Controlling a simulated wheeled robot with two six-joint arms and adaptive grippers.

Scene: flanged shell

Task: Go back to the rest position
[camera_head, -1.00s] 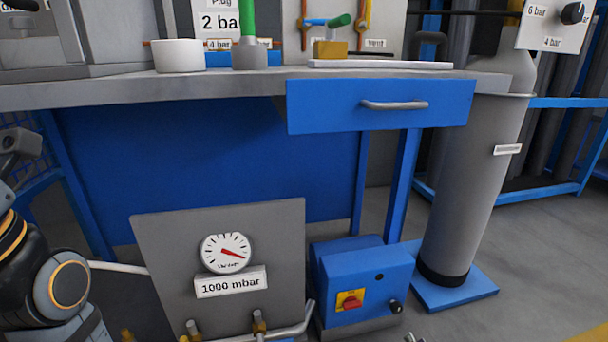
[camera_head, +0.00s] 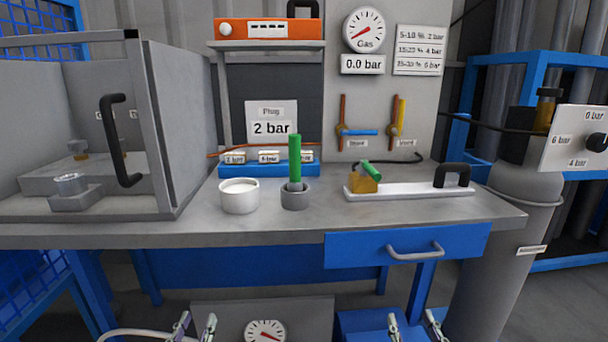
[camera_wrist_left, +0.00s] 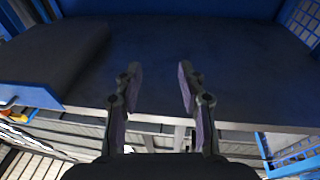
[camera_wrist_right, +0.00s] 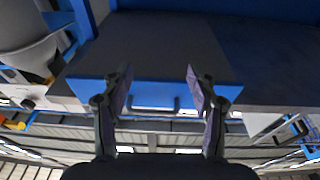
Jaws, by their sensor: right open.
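My left gripper (camera_head: 195,326) shows at the bottom edge of the head view, in front of the workbench and below its top. Its two fingers stand apart with nothing between them, as the left wrist view (camera_wrist_left: 158,88) also shows. My right gripper (camera_head: 413,326) is at the bottom edge further right, below the blue drawer (camera_head: 405,250). Its fingers are apart and empty, and in the right wrist view (camera_wrist_right: 160,88) the underside of the bench and the drawer lie beyond them. Neither gripper touches anything that I can see.
The bench top (camera_head: 300,222) carries a white cup (camera_head: 239,197), a grey holder (camera_head: 295,198) with a green rod (camera_head: 295,157), a white plate (camera_head: 415,191) with a brass block, and an open chamber (camera_head: 182,120) at left. A gas cylinder (camera_head: 500,245) stands at right. A gauge panel (camera_head: 225,308) stands below.

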